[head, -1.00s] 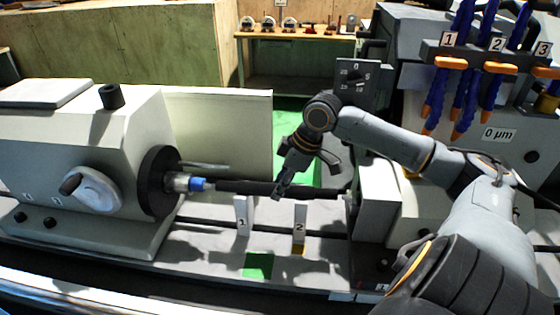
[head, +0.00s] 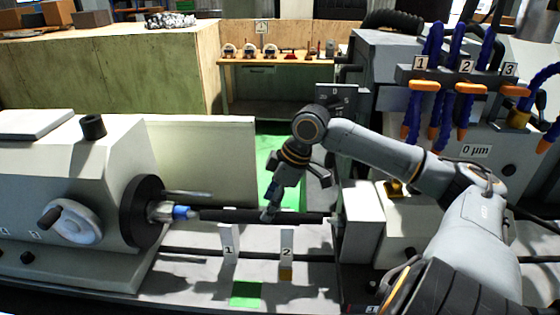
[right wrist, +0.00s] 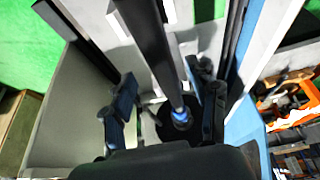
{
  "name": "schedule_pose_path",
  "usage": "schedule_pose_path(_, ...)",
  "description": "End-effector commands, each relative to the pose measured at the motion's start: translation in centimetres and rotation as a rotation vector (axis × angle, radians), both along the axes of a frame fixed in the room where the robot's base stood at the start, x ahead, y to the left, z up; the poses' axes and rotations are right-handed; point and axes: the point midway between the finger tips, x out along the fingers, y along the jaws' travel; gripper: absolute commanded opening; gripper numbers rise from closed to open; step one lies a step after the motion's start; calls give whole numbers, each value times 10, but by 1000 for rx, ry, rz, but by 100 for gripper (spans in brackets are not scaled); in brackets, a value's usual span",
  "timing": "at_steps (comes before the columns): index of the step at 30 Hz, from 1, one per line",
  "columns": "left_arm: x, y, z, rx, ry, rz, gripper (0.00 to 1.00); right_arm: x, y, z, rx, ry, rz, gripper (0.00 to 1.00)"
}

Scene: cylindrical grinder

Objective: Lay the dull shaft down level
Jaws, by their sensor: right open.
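The dull shaft (head: 235,215), a dark bar, lies level between the black chuck plate (head: 143,211) on the left and the block (head: 361,225) on the right. A blue collar (head: 182,212) shows at its left end. My right gripper (head: 268,212) is open at the shaft, a little right of its middle. In the right wrist view the shaft (right wrist: 150,40) passes between the spread fingers of my right gripper (right wrist: 166,108), with the blue collar (right wrist: 180,116) beyond. I cannot tell whether a finger touches it. My left gripper is not in view.
Two white supports, marked 1 (head: 229,240) and 2 (head: 287,238), stand beside the shaft on the bed. A green patch (head: 246,292) lies in front. A pale panel (head: 205,160) rises behind. Blue hoses with orange nozzles (head: 424,87) hang at upper right.

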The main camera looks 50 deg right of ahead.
Motion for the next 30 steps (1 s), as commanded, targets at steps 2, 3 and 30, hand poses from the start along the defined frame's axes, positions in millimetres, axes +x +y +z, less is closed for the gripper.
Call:
schedule_pose_path(2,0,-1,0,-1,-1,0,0,-4,-3,12,-1,1,0,59)
schedule_pose_path(3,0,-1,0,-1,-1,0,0,-6,-5,18,-2,0,1,59)
schedule_pose_path(30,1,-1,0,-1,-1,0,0,-26,-21,84,1,-7,1,59)
